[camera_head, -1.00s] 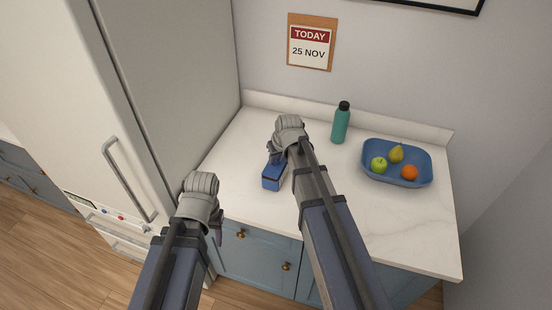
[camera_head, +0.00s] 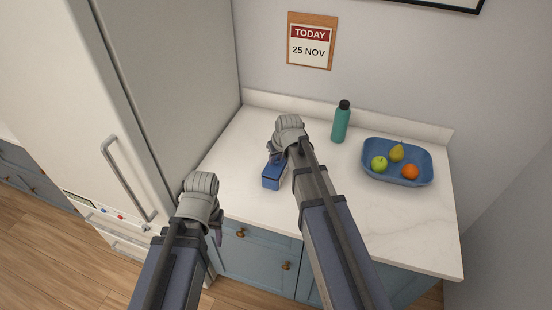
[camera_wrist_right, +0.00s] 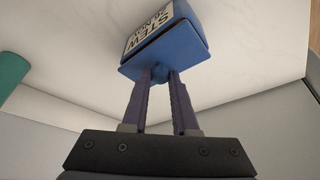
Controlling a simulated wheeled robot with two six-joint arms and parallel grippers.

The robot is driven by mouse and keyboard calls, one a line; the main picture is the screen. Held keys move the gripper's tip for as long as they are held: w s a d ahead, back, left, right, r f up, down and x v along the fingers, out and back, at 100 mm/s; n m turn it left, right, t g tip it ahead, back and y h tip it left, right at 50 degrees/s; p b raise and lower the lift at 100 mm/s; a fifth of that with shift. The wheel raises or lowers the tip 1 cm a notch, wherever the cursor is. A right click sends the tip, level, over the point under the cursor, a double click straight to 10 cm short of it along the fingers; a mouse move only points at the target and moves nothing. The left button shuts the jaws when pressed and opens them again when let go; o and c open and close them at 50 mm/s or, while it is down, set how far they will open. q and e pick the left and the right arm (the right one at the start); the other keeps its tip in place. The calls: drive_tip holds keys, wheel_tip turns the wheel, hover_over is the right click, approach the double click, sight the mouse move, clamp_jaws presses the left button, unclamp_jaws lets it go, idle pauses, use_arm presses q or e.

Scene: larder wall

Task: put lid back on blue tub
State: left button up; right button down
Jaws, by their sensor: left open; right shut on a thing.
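The blue tub (camera_head: 271,183) stands on the counter in front of my right gripper. In the right wrist view the tub (camera_wrist_right: 190,22) shows a white label with dark lettering. Its blue lid (camera_wrist_right: 135,72) lies across the tub's top, with a thin dark line between them; I cannot tell whether it is fully seated. My right gripper (camera_wrist_right: 160,74) is shut on the lid's small knob. In the head view the right gripper (camera_head: 273,153) partly hides the lid. My left gripper (camera_head: 217,236) is open and empty, low in front of the counter's edge.
A teal bottle (camera_head: 340,124) stands behind and right of the tub. A blue fruit bowl (camera_head: 370,176) with a green apple, a pear and an orange is at the right. The fridge (camera_head: 165,75) borders the counter's left. The white counter (camera_head: 345,210) is clear at front right.

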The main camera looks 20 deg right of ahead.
drive_tip(key=shift+f+b, duration=0.3)
drive_tip(key=shift+b, duration=0.05)
idle(0.8)
drive_tip(key=shift+c, duration=0.6)
unclamp_jaws()
drive_tip(key=shift+r, duration=0.15)
drive_tip(key=shift+r+p, duration=3.4)
drive_tip(key=shift+p, duration=0.15)
clamp_jaws()
